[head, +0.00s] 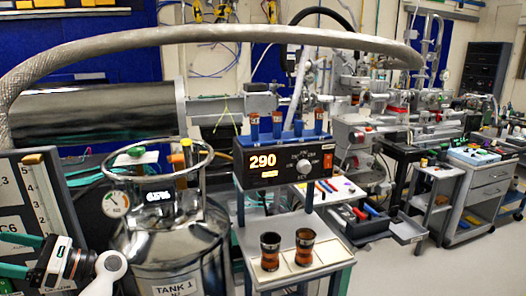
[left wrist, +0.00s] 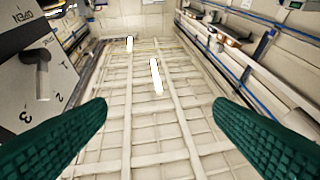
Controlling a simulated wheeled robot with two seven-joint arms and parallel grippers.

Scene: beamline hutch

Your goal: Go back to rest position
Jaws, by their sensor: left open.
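My left gripper (head: 14,254) is at the lower left edge of the head view, with its green fingers pointing left. In the left wrist view its two ribbed green fingers (left wrist: 160,110) are spread wide apart, with nothing between them. The gripper is open and empty. Beyond the fingers the wrist view shows a pale grid-like surface with bright light strips. My right gripper is in neither view.
A numbered panel (head: 35,195) stands close to my left gripper. A shiny tank (head: 172,240) is to its right. A controller reading 290 (head: 285,162) stands above a small table with two brown cups (head: 270,250). A grey hose (head: 240,35) arches overhead. Open floor (head: 440,265) lies at right.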

